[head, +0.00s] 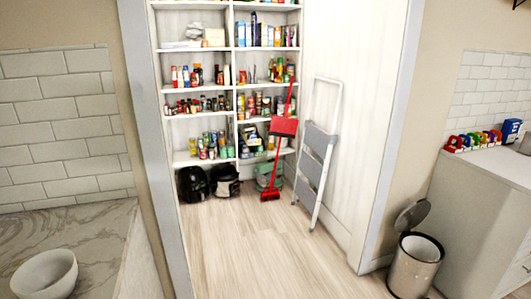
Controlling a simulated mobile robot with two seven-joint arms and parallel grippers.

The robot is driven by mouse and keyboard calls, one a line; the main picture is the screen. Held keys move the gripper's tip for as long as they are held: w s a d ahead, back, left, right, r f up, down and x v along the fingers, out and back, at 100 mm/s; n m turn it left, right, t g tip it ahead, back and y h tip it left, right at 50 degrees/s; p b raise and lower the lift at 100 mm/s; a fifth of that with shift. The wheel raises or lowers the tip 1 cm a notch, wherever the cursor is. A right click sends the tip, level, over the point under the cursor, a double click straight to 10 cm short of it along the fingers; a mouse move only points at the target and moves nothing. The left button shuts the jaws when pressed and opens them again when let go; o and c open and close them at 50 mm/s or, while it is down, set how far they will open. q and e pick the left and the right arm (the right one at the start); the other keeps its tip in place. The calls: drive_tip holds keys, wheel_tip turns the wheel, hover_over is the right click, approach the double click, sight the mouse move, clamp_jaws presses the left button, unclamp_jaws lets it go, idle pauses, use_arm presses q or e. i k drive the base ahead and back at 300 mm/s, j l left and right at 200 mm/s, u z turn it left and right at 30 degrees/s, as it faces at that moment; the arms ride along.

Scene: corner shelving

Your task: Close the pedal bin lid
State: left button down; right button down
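The pedal bin (413,266) stands on the floor at the lower right of the head view. It is a metallic cylinder with a dark rim. Its round lid (411,215) is raised and tilted up on the left, back side of the bin, so the bin is open. Neither of my grippers shows in the head view.
A counter (478,205) with colourful items stands right beside the bin. A marble counter with a white bowl (45,274) is at the lower left. A step ladder (317,155) and red broom (276,155) lean by the shelves. The wooden floor (265,250) between is clear.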

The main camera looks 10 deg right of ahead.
sight(416, 214)
drive_tip(key=i+l, duration=0.15)
drive_tip(key=l, duration=0.15)
drive_tip(key=i+l+z, duration=0.1)
drive_tip(key=l, duration=0.2)
drive_tip(key=i+l, duration=0.15)
drive_tip(key=l, duration=0.15)
drive_tip(key=i+l+z, duration=0.15)
drive_tip(key=i+l, duration=0.55)
drive_tip(key=i+l+z, duration=0.15)
drive_tip(key=i+l, duration=0.65)
drive_tip(key=i+l+z, duration=0.2)
drive_tip(key=i+l, duration=0.45)
drive_tip(key=i, duration=0.15)
